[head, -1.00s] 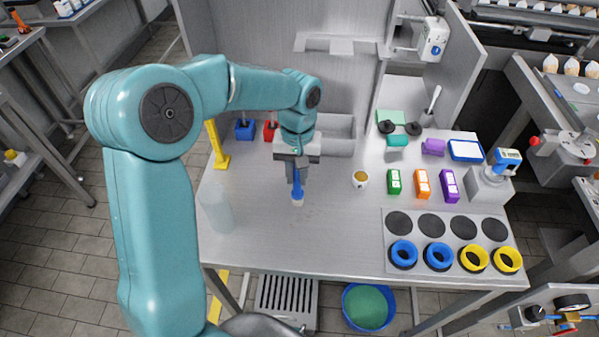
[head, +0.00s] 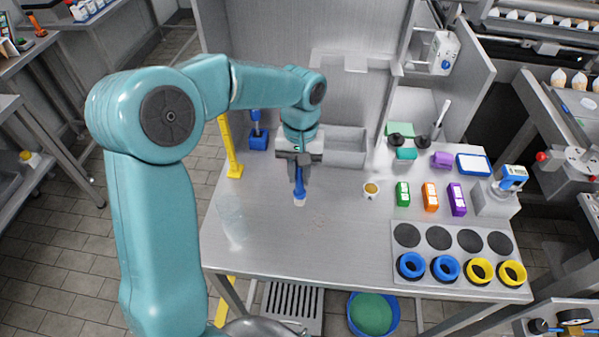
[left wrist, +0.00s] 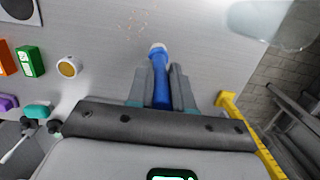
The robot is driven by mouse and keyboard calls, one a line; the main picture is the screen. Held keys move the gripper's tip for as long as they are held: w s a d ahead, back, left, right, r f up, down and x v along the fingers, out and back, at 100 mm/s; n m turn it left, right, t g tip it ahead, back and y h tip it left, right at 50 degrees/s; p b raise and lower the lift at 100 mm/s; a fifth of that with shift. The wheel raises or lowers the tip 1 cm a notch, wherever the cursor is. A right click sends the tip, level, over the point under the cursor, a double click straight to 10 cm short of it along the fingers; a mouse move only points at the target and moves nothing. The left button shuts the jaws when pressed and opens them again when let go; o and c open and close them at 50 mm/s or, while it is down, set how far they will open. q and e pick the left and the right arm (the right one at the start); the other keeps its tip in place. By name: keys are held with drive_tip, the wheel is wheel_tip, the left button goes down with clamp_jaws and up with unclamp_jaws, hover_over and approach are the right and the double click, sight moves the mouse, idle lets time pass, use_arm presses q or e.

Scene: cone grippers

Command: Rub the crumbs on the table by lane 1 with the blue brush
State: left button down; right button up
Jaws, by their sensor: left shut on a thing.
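My left gripper (head: 299,178) is shut on the handle of the blue brush (head: 300,190). The brush hangs down with its pale bristle end towards the table (head: 265,245); I cannot tell whether it touches. In the left wrist view the blue brush (left wrist: 161,82) sits between the two grey fingers of my left gripper (left wrist: 162,92). The crumbs (left wrist: 136,28) show there as faint reddish specks on the metal table, just beyond the bristle end and apart from it in the picture. My right gripper is not in view.
A cup (head: 371,189) stands right of the brush, with green, orange and purple boxes (head: 430,196) beyond. A clear container (head: 231,222) stands at the left. A yellow post (head: 231,150) and a blue holder (head: 258,140) are behind. Blue and yellow rings (head: 445,268) lie front right.

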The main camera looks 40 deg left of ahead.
use_arm(q)
drive_tip(key=r+p, duration=0.1)
drive_tip(key=r, duration=0.2)
drive_tip(key=shift+d+p, duration=0.2)
drive_tip(key=shift+p, duration=0.15)
drive_tip(key=shift+a+r, duration=0.15)
drive_tip(key=shift+r, duration=0.15)
drive_tip(key=shift+s, duration=0.1)
